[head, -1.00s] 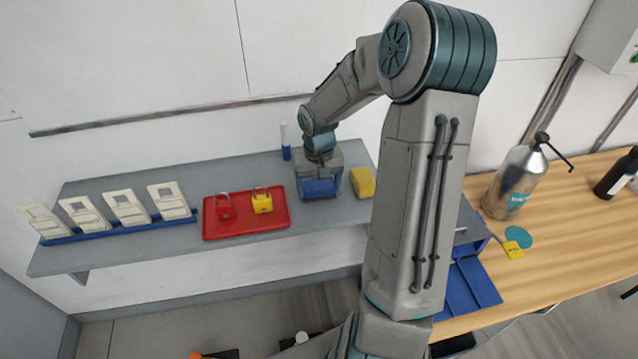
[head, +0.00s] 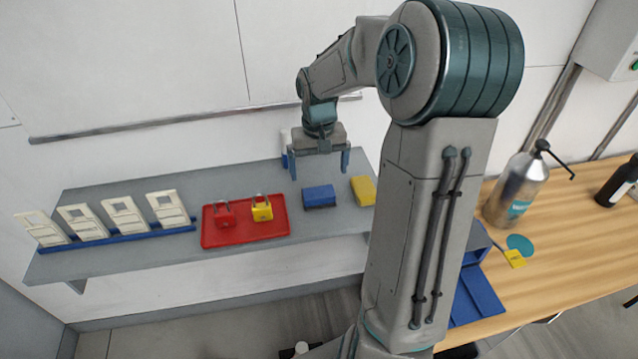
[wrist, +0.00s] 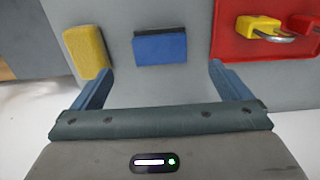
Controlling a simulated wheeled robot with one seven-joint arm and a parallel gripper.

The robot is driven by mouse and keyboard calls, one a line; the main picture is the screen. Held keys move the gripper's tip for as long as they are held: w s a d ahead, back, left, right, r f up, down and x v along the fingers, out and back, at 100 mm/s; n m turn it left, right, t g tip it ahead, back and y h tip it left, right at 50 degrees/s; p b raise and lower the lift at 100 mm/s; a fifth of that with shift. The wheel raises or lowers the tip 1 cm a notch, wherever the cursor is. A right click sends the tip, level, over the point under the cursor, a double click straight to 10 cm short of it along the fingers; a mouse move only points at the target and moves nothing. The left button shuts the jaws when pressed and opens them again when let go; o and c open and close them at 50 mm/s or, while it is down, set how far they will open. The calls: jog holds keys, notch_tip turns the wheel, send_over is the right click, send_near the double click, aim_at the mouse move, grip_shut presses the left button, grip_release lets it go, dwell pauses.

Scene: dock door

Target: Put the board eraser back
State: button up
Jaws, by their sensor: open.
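The blue block with a dark underside, which looks like the board eraser (head: 319,196), lies on the grey shelf between the red tray and a yellow block. It also shows in the wrist view (wrist: 160,48), apart from the fingers. My gripper (head: 320,168) is open and empty above it. In the wrist view my gripper's fingers (wrist: 158,80) stand wide on either side, with the eraser beyond the tips. The grey shelf (head: 130,258) is on the white wall.
The red tray (head: 245,239) with a red padlock (head: 224,215) and a yellow padlock (head: 262,209) is left of the eraser. The yellow block (head: 363,190) is close on its right. Several cream holders (head: 125,215) stand at the shelf's left. A wooden table (head: 560,230) is at right.

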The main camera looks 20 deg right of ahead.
jog(key=s+a+r+n+t, duration=0.1)
jog(key=s+a+r, duration=0.3)
jog(key=s, duration=0.6)
jog(key=s+a+r+n+t, duration=0.1)
jog(key=s+a+r, duration=0.3)
jog(key=s, duration=0.5)
jog(key=shift+s+a+t, duration=0.4)
jog(key=shift+a+t, duration=0.5)
